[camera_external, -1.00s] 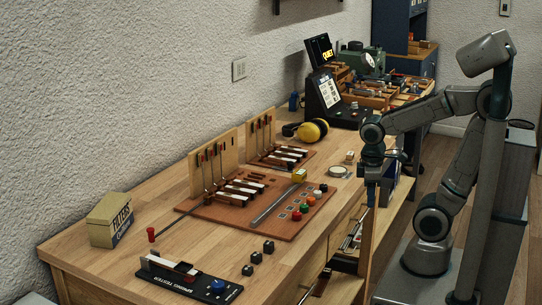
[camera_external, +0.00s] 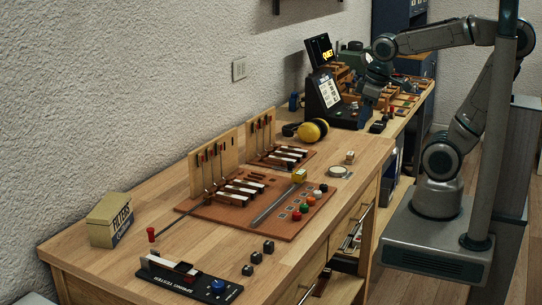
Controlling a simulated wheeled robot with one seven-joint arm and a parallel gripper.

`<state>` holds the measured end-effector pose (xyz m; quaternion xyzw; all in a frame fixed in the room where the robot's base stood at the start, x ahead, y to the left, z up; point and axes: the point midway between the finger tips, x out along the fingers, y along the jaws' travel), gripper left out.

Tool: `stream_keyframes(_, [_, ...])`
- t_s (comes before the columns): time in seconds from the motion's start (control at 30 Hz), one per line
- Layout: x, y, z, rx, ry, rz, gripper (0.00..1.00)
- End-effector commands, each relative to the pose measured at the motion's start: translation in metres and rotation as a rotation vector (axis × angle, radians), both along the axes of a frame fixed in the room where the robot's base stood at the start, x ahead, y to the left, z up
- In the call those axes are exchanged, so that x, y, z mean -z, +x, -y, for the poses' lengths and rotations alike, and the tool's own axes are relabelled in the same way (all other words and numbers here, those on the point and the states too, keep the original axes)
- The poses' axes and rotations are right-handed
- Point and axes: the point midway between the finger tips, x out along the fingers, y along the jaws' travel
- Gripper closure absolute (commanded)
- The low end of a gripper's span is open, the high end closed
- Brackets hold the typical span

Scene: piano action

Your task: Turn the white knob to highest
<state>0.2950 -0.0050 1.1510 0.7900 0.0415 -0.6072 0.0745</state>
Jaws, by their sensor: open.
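My gripper (camera_external: 366,108) points down at the right side of the dark console (camera_external: 322,97), at the back of the bench. It is open and small in view, and I see nothing held in it. The console has a tilted white display panel and a screen above it with yellow text. The gripper and wrist hide part of the console's right side, and any knob there cannot be made out.
Yellow earmuffs (camera_external: 312,131) lie in front of the console. The brown board (camera_external: 225,213) with piano action models fills mid-bench. A spring tester (camera_external: 190,280) with a blue knob (camera_external: 218,286) and a yellow box (camera_external: 111,220) are at the near end. Drawers below stand partly open.

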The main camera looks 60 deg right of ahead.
Motion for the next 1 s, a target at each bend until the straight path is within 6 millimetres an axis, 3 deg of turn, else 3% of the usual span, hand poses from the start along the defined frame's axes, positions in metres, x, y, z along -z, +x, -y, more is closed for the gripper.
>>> stream_keyframes(0.03, [-0.014,0.008,-0.002,-0.012,0.004,0.009,0.55])
stream_keyframes(0.07, [-0.014,0.012,-0.002,-0.022,0.004,0.009,0.55])
stream_keyframes(0.43, [0.006,0.049,-0.005,-0.181,-0.020,-0.053,0.55])
stream_keyframes(1.0, [0.101,0.121,-0.005,-0.562,-0.057,-0.237,0.55])
